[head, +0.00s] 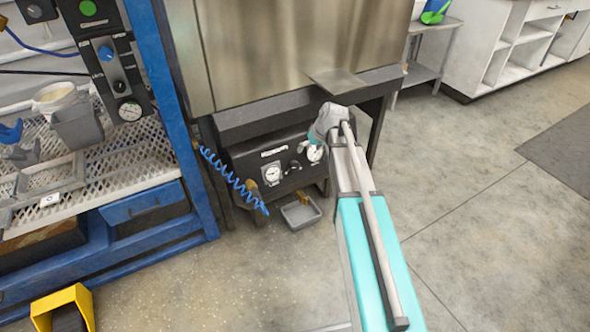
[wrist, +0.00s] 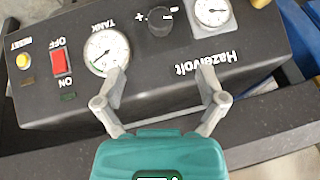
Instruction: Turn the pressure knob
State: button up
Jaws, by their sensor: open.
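A black knob (wrist: 160,20) with plus and minus marks sits on the dark Hazelvolt panel (wrist: 185,85), between two white round gauges, in the wrist view. The knob also shows in the head view (head: 294,166), small and low under the steel hopper. No label reading "pressure" is legible. My gripper (wrist: 162,76) is open and empty, its two fingers apart. In the wrist view the fingertips lie below the knob in the picture, in front of the panel; the exact gap is unclear. In the head view my gripper (head: 313,139) is beside the right gauge, partly hidden by my arm.
The panel also has a TANK gauge (wrist: 106,51), a red switch (wrist: 61,62) and a yellow reset button (wrist: 23,60). A coiled blue hose (head: 232,180) hangs left of the panel. A grey tray (head: 301,212) lies below. Floor at right is clear.

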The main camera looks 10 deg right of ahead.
aim_at(296, 167)
jog(key=shift+f, duration=0.2)
jog(key=b+x, duration=1.2)
jog(key=x, duration=0.1)
jog(key=shift+w+a+f, duration=0.15)
jog(key=shift+a, duration=0.05)
dwell(0.6)
jog(key=c, duration=1.1)
jog(key=shift+a, duration=0.25)
jog(key=shift+c, duration=0.3)
jog(key=shift+d, duration=0.15)
